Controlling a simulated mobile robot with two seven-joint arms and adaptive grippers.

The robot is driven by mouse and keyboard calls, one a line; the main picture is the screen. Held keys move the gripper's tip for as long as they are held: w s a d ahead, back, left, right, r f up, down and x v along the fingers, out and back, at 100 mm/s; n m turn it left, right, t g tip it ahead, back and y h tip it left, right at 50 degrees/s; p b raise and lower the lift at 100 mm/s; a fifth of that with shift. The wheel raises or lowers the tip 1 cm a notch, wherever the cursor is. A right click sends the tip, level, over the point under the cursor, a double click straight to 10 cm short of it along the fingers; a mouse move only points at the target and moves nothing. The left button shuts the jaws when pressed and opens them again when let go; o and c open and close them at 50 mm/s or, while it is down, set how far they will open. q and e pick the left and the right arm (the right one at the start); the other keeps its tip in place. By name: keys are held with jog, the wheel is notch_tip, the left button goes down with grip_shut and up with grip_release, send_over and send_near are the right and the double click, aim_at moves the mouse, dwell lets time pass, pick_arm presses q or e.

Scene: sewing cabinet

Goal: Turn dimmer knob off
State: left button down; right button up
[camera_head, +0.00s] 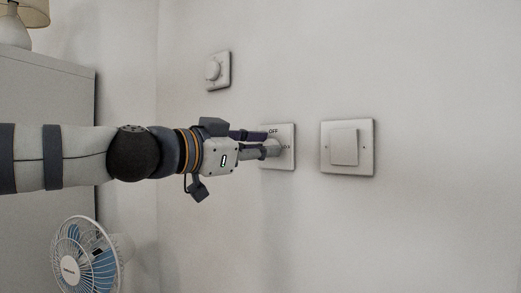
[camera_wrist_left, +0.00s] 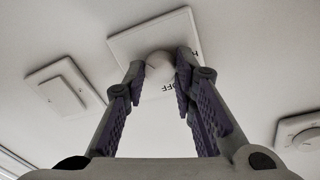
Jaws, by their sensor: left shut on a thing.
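The white dimmer plate (camera_head: 286,162) marked OFF is on the wall, near the middle of the head view. Its round white knob (camera_head: 273,147) is partly hidden by my left gripper (camera_head: 267,143), which reaches it from the left. In the left wrist view, the knob (camera_wrist_left: 159,66) sits between the two fingertips of the gripper (camera_wrist_left: 161,65), which is shut on it. The OFF mark shows upside down on the plate (camera_wrist_left: 128,43) there. Which way the knob is turned cannot be told. My right gripper is not in view.
A rocker switch (camera_head: 344,148) is on the wall to the right. A second dimmer (camera_head: 217,71) is higher up to the left. A grey cabinet (camera_head: 50,90) with a lamp (camera_head: 30,12) stands at the left, with a fan (camera_head: 85,257) below. The wall at right is clear.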

pick_arm(q)
jog(key=shift+s+d+n+t+y+p, duration=0.1)
jog(key=shift+n+t+y+p, duration=0.45)
jog(key=shift+n, duration=4.4)
jog(key=shift+n+t+y+p, duration=0.2)
jog(key=shift+n+p, duration=0.55)
jog(key=shift+n, duration=4.25)
jog(key=shift+s+d+n+t+y+p, duration=0.1)
jog(key=shift+n+t+y+p, duration=0.3)
jog(key=shift+n, duration=4.55)
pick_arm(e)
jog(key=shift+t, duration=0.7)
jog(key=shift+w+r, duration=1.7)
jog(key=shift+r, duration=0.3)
pick_arm(q)
jog(key=shift+n+p, duration=0.3)
jog(key=shift+f, duration=0.1)
jog(key=c, duration=1.3)
grip_release()
